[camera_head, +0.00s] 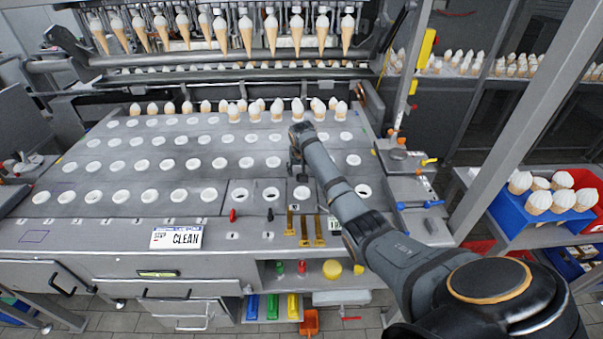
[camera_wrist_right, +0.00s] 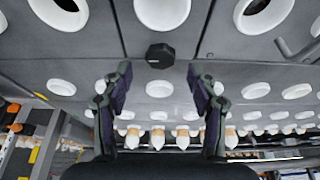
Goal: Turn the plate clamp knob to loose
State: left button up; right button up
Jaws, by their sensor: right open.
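A black, many-sided knob (camera_wrist_right: 160,56) sits on the grey plate with white-rimmed holes (camera_wrist_right: 85,95) in the right wrist view. I take it to be the plate clamp knob; its loose or tight setting cannot be read. My right gripper (camera_wrist_right: 159,72) is open, with one dark finger on each side below the knob. The knob lies just beyond the fingertips, centred between them, and nothing is held. My left gripper is not in view.
Cones (camera_head: 180,107) stand in the plate's back row, and more hang in grippers (camera_head: 245,36) above. A CLEAN sign (camera_head: 176,238) is on the front edge. Small red (camera_head: 232,215) and black (camera_head: 270,214) handles and brass strips (camera_head: 304,230) are near the front.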

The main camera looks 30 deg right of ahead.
jog(key=x, duration=0.3)
jog(key=shift+f, duration=0.15)
jog(key=shift+c, duration=0.4)
jog(key=c, duration=1.1)
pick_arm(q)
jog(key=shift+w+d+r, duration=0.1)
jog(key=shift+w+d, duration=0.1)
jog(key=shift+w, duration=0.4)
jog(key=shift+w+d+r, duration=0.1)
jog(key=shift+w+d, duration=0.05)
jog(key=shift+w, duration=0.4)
